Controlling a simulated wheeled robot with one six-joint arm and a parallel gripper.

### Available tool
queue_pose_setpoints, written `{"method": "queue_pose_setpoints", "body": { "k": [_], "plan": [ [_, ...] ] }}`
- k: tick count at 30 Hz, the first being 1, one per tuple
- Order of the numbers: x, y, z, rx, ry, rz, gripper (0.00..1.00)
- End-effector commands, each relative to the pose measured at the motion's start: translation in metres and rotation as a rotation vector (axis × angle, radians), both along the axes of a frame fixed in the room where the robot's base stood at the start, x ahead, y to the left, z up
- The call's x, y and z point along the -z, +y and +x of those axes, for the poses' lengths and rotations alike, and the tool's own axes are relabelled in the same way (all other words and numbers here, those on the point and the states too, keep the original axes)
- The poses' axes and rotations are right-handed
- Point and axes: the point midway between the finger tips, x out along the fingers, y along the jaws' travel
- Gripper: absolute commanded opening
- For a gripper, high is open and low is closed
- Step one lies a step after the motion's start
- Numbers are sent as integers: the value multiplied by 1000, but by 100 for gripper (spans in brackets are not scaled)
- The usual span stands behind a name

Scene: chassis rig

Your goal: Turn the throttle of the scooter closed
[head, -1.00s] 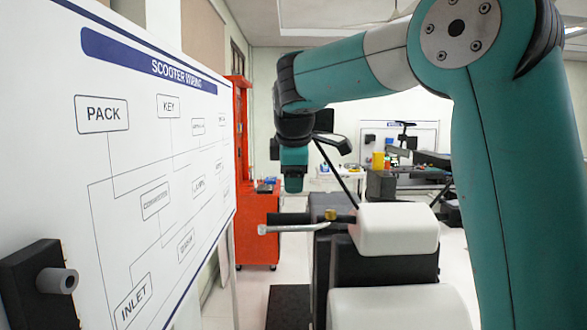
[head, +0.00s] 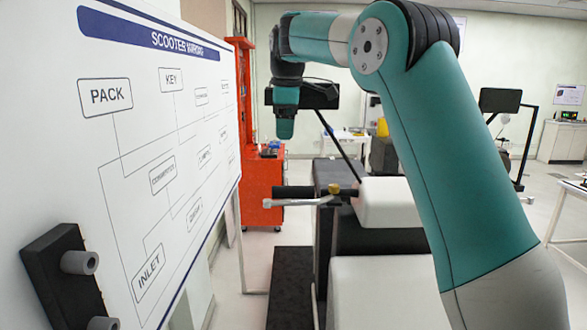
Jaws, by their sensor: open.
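The scooter has a white front body (head: 392,203) and a handlebar reaching left from it. The throttle is the dark grip (head: 293,191) at the handlebar's left end, with a brass-coloured collar (head: 334,188) on its inner side. A silver brake lever (head: 297,202) runs just below the grip. My gripper (head: 285,134) points down from the end of my teal arm, above the grip and apart from it in the picture. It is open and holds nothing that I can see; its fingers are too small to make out. The throttle's turn angle cannot be told.
A whiteboard (head: 150,60) with a scooter wiring diagram stands close on the left, with a black bracket (head: 62,275) at its lower edge. A red cabinet (head: 262,180) stands behind the handlebar. A dark mirror (head: 318,95) is behind my wrist. Open floor lies to the right.

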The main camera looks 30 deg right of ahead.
Motion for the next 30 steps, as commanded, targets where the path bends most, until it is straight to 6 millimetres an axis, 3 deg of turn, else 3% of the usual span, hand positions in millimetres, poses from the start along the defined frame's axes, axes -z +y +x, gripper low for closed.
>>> {"method": "queue_pose_setpoints", "body": {
  "k": [5,11,30],
  "plan": [
    [-7,-25,12,-3,130,44,63],
    [5,-30,12,-7,167,50,63],
    [136,-29,11,-7,167,50,63]
  ]
}}
